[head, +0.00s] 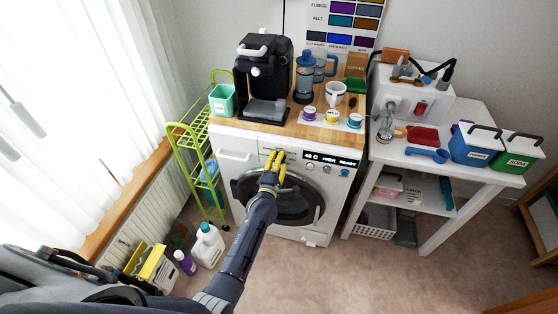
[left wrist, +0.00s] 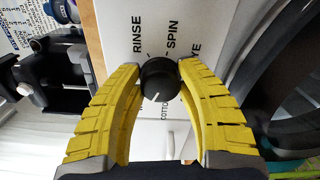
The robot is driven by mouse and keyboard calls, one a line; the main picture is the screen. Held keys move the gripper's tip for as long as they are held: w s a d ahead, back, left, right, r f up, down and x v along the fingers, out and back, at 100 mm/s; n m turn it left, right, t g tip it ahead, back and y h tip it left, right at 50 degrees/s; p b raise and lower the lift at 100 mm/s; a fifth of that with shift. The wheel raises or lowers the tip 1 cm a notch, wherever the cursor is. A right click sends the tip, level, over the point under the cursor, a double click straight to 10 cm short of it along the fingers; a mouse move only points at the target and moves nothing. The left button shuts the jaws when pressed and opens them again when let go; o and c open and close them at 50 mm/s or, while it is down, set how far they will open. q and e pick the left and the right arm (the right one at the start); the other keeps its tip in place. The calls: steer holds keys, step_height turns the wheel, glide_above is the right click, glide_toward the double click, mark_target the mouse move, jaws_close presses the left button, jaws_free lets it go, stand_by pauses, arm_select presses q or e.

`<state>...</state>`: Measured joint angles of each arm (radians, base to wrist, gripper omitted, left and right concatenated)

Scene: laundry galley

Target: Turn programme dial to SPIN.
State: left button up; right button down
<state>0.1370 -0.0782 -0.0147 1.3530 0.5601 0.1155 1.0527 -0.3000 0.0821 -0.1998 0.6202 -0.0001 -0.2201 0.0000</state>
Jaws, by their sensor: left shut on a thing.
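The programme dial (left wrist: 158,78) is a black round knob on the white front panel of the washing machine (head: 232,150). In the left wrist view, printed words RINSE, SPIN (left wrist: 172,33), one ending in YE and a partly covered COTTON surround it. A pale mark shows low on the dial, on the side away from RINSE and SPIN and near COTTON. My left gripper (head: 274,161) is shut on the dial, with one yellow finger on each side. In the head view its fingers hide the dial. My right gripper is not in view.
The washer display (head: 332,160) reads 40 C, HIGH, READY. A green cart (head: 196,150) is at left, a white shelf table (head: 440,160) at right. Bottles stand on the floor.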

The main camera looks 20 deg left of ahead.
arm_select(q)
steer(key=m, duration=0.4)
steer(key=shift+m, duration=0.4)
steer(key=m, duration=0.4)
steer(key=shift+f+m, duration=0.1)
steer(key=shift+m, duration=0.2)
steer(key=m, duration=0.4)
steer(key=shift+f, duration=0.1)
steer(key=m, duration=0.5)
steer(key=shift+a, duration=0.1)
steer(key=m, duration=0.3)
steer(key=shift+a+m, duration=0.1)
steer(key=shift+m, duration=0.2)
steer(key=m, duration=0.3)
steer(key=shift+m, duration=0.3)
steer(key=m, duration=0.4)
steer(key=shift+a, duration=0.15)
steer(key=shift+m, duration=1.6)
steer(key=shift+a+m, duration=0.1)
steer(key=shift+m, duration=0.2)
